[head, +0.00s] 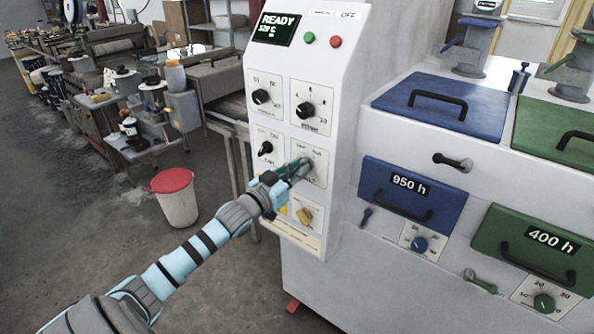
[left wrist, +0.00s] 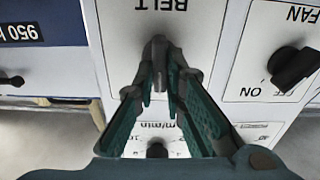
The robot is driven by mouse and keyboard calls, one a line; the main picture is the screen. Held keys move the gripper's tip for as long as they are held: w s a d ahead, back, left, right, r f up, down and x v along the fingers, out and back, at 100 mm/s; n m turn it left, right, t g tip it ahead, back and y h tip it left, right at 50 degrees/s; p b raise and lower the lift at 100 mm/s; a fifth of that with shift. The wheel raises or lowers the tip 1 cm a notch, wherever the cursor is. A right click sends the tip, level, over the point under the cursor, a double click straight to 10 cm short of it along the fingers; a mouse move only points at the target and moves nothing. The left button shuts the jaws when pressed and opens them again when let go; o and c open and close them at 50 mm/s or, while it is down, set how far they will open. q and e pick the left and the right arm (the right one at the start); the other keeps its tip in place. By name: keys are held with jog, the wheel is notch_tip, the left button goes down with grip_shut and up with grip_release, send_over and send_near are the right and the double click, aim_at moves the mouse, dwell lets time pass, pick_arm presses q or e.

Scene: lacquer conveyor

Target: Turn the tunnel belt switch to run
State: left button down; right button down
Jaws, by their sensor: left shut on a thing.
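The tunnel belt switch sits on its white plate on the control panel; in the left wrist view its dark knob (left wrist: 159,50) shows upside down beside the BELT label. My left gripper (head: 301,167) reaches the belt plate (head: 317,154) in the head view and covers most of the knob there. In the left wrist view my left gripper (left wrist: 159,84) has its green fingers closed in on both sides of the knob. The knob points roughly along the fingers; its exact setting cannot be read. My right gripper is not in view.
The fan switch (head: 265,148) is close beside the belt switch. The display (head: 274,28) reads READY. Blue (head: 413,195) and green (head: 532,246) drawers stand right. A red-lidded bin (head: 176,203) is on the floor.

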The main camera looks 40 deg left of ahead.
pick_arm(q)
jog(key=m+b, duration=0.1)
jog(key=m, duration=0.7)
jog(key=shift+d+f+b, duration=0.1)
jog(key=shift+f+b, duration=0.1)
jog(key=shift+b, duration=0.15)
dwell(0.9)
jog(key=c, duration=1.7)
grip_release()
jog(key=shift+o, duration=0.2)
jog(key=shift+w+d, duration=0.1)
notch_tip(320, 180, up, 10)
jog(key=shift+r, duration=0.1)
